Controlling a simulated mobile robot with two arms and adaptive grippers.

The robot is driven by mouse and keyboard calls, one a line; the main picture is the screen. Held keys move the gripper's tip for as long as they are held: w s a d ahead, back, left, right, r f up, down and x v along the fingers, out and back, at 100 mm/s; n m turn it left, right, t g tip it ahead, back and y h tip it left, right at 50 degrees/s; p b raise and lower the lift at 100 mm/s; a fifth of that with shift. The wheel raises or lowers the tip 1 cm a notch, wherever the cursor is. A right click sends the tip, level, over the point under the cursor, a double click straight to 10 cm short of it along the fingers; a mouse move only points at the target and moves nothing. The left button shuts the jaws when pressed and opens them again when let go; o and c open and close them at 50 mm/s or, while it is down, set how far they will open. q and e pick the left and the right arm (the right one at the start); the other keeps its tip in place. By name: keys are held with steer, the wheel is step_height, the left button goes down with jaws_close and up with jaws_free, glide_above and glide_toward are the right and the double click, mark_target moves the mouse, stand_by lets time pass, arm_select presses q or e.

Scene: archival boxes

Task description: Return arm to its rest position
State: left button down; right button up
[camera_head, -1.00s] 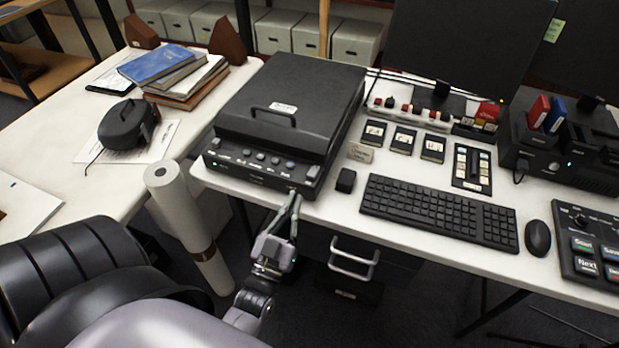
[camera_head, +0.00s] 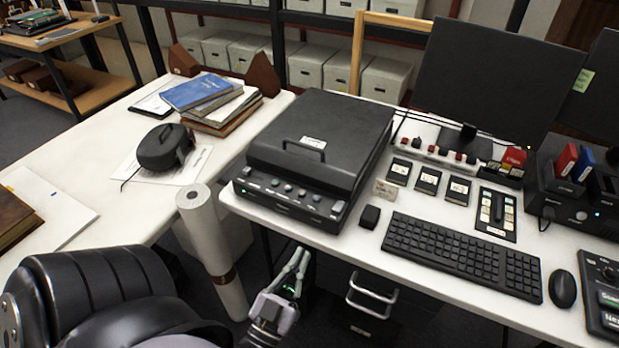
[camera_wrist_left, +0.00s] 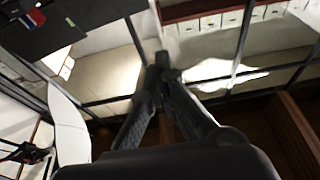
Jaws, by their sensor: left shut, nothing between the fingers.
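My left gripper (camera_head: 301,256) shows in the head view, below the front edge of the white desk and in front of the black scanner (camera_head: 322,150). Its fingers point up and are shut with nothing between them. It is apart from the scanner and the desk edge. In the left wrist view the two fingers (camera_wrist_left: 163,62) meet at their tips, with shelving and desk undersides blurred behind. My left upper arm (camera_head: 120,300) fills the lower left of the head view. My right gripper is not in view.
A paper roll (camera_head: 205,235) stands just left of the gripper. A drawer unit with a metal handle (camera_head: 372,295) is to its right, under the desk. A keyboard (camera_head: 462,255) and mouse (camera_head: 562,289) lie on the desk. Books (camera_head: 210,103) lie on the left table.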

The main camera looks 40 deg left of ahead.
arm_select(q)
steer(key=shift+s+d, duration=0.1)
steer(key=shift+s, duration=0.35)
steer(key=s+d+f+m+g+h, duration=0.1)
steer(key=d+f+g+h, duration=0.15)
steer(key=f, duration=0.85)
steer(key=s+d+f+m+g+h, duration=0.1)
steer(key=s+d+f+g, duration=0.2)
steer(key=f, duration=0.9)
steer(key=d+f+m+g+h, duration=0.1)
steer(key=d+f+g+h, duration=0.3)
steer(key=f, duration=0.7)
steer(key=s+a+f+m+g+y, duration=0.1)
steer(key=s+a+f+g, duration=0.1)
steer(key=s+f+g, duration=0.3)
steer(key=s+a+f+m+g+y, duration=0.1)
steer(key=s+a+f+g, duration=0.2)
steer(key=s+f, duration=0.9)
steer(key=s+g, duration=0.2)
steer(key=s, duration=0.2)
steer(key=shift+s+a+g, duration=0.25)
steer(key=shift+g, duration=0.1)
steer(key=shift+y, duration=0.25)
